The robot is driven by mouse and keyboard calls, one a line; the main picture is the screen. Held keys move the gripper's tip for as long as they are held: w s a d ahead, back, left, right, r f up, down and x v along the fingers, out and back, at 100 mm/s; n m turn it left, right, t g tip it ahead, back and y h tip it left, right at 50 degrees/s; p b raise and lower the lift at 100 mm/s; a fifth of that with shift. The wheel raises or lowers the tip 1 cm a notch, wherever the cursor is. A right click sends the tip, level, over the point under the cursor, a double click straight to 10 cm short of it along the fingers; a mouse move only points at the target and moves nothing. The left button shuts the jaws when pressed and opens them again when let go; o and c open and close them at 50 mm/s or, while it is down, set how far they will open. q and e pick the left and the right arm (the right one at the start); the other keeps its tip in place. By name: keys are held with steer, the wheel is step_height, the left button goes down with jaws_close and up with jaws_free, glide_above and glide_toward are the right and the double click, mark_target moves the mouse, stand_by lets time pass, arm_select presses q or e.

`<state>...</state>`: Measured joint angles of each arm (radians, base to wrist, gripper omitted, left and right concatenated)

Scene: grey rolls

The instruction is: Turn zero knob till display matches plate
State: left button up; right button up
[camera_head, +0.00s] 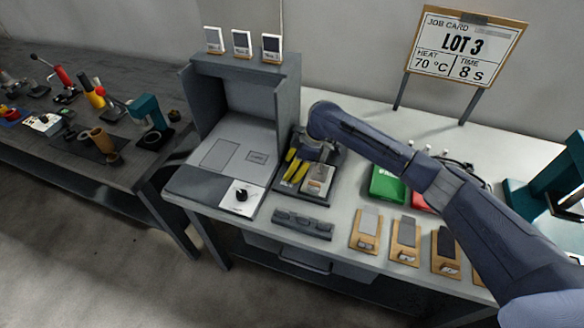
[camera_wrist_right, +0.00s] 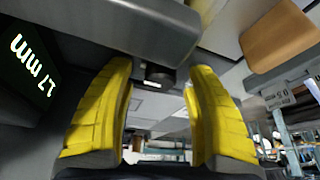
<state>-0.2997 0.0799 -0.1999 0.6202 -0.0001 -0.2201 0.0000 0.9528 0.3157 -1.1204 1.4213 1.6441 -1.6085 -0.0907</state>
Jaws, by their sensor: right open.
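My right gripper (camera_head: 294,171) has yellow fingers and reaches down over a dark tray-like unit (camera_head: 318,200) in the middle of the bench. In the right wrist view, the fingers (camera_wrist_right: 162,85) stand apart, with a small dark round part (camera_wrist_right: 160,74) under a grey bar between their tips. I cannot tell if it is the zero knob, and no contact shows. A small pale plate (camera_head: 318,177) lies on the unit. My left gripper is not in view.
A grey booth (camera_head: 290,112) with a black knob (camera_head: 241,196) stands left of the gripper. A dark slotted block (camera_head: 303,224) and wooden boards (camera_head: 366,232) lie along the front. A green box (camera_head: 386,187) is under my right arm.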

jaws_close()
stand_by(0.3)
stand_by(0.3)
